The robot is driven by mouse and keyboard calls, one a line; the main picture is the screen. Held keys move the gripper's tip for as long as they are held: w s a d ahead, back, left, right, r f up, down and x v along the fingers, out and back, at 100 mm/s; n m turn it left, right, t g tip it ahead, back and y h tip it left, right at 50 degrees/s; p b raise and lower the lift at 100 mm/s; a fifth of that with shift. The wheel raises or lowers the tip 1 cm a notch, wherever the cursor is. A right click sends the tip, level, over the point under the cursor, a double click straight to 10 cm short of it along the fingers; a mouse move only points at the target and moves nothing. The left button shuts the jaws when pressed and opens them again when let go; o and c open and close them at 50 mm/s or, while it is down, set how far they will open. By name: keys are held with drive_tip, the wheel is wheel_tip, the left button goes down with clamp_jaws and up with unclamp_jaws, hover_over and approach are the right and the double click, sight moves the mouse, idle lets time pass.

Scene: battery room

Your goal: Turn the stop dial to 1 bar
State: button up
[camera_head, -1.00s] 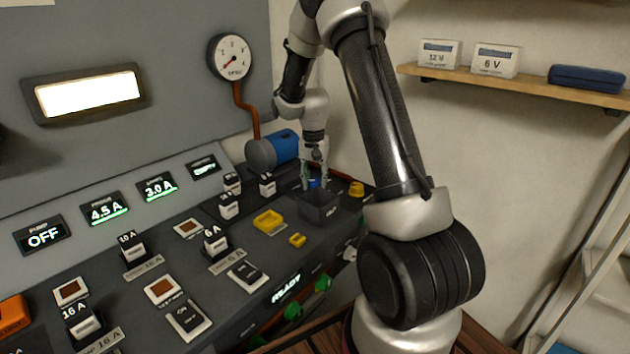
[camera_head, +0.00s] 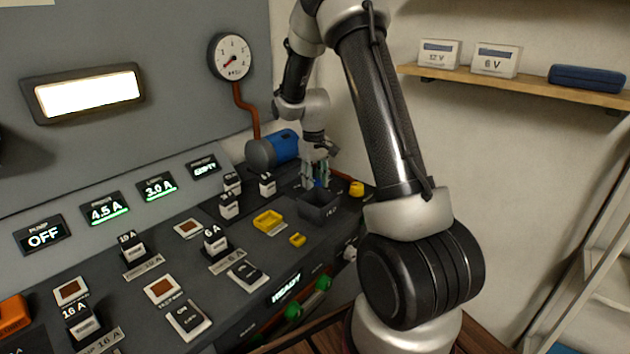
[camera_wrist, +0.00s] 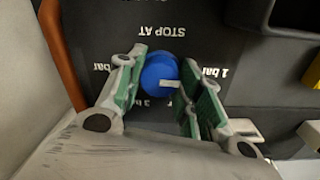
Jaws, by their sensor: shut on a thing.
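The stop dial is a round blue knob (camera_wrist: 160,72) with a white pointer, in the middle of the wrist view. The pointer is directed to the right, near the "1 bar" label (camera_wrist: 216,72). A "STOP AT" label (camera_wrist: 161,32) is above, and a "3 bar" label, partly covered, is below. A label at left is partly hidden by a finger. My gripper (camera_wrist: 161,76) is shut on the dial, with green-padded fingers on its left and right. In the head view my gripper (camera_head: 315,174) is at the panel's far right end, and only a little blue of the dial shows.
A dark open box (camera_head: 319,207) stands just in front of the gripper. A blue pump motor (camera_head: 284,146) is behind left. A yellow tray (camera_head: 267,220) and a yellow knob (camera_head: 356,188) are nearby. The pressure gauge (camera_head: 232,57) needle points lower left. The pump display (camera_head: 43,236) reads OFF.

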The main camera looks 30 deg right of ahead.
drive_tip(key=shift+n, duration=0.5)
drive_tip(key=o, duration=1)
drive_tip(key=shift+o, duration=0.2)
drive_tip(key=shift+r, duration=0.1)
wheel_tip(320, 180, up, 12)
drive_tip(key=shift+a, duration=0.2)
